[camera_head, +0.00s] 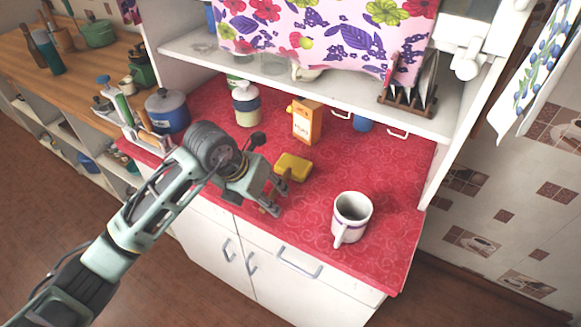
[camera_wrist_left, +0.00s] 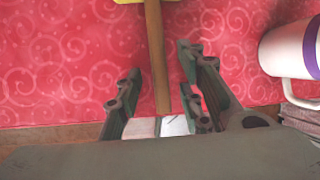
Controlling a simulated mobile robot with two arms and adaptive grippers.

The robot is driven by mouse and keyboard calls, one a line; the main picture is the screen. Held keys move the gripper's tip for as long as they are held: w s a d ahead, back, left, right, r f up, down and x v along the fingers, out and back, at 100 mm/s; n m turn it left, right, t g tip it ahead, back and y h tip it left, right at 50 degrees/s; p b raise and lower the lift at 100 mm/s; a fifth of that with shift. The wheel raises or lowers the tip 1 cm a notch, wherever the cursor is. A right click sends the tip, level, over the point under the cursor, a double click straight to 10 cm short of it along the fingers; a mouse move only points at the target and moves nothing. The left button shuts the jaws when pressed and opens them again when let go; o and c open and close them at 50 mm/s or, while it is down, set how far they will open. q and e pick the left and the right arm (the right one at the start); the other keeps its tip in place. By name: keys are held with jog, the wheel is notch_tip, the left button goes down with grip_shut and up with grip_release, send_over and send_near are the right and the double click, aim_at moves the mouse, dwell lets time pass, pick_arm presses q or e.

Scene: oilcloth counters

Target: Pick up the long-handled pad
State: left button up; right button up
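The long-handled pad has a yellow head (camera_head: 293,166) lying on the red counter. In the left wrist view its brown handle (camera_wrist_left: 155,45) runs down from the top edge, where a strip of the yellow head shows. My left gripper (camera_head: 279,194) is low over the front of the counter, just in front of the yellow head. In the wrist view its two fingers are apart, with the handle between them and gaps on both sides. In the head view the gripper hides most of the handle. My right gripper is in neither view.
A white mug (camera_head: 351,217) stands right of the gripper near the front edge. An orange box (camera_head: 307,122), a white bottle (camera_head: 246,106) and a blue pot (camera_head: 167,112) stand behind. A shelf (camera_head: 300,78) overhangs the back.

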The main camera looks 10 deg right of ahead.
pick_arm(q)
grip_shut()
dwell(0.3)
dwell(0.3)
